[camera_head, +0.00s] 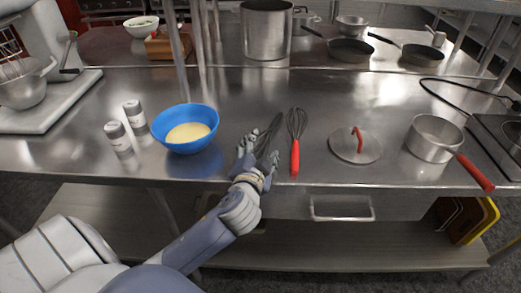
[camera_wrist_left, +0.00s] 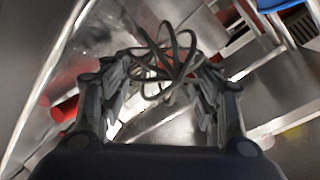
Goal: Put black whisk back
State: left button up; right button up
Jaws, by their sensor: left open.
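The black whisk (camera_head: 272,127) is at the front part of the steel counter, with its dark wires showing just beyond my left gripper. My left gripper (camera_head: 258,156) is open at the counter's front edge, its fingers spread around the near end of the whisk. In the left wrist view, the whisk's looped wires (camera_wrist_left: 170,50) show between and beyond the open fingers (camera_wrist_left: 160,85). The whisk's handle is hidden, and I cannot tell whether the fingers touch it. My right gripper is not in view.
A red-handled whisk (camera_head: 295,150) lies close to the right. A blue bowl (camera_head: 172,116) with pale yellow contents and two shakers (camera_head: 118,138) stand left. A lid (camera_head: 354,146) and a saucepan (camera_head: 432,138) are right. The counter (camera_head: 240,90) behind is clear.

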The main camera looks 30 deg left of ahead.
pick_arm(q)
jog(key=b+v, duration=0.1)
jog(key=v, duration=0.7)
jog(key=shift+s+d+f, duration=0.15)
jog(key=shift+s, duration=0.05)
jog(key=p+v, duration=0.2)
jog(key=v, duration=0.1)
jog(key=shift+s+d+r, duration=0.1)
jog(key=shift+s+r, duration=0.1)
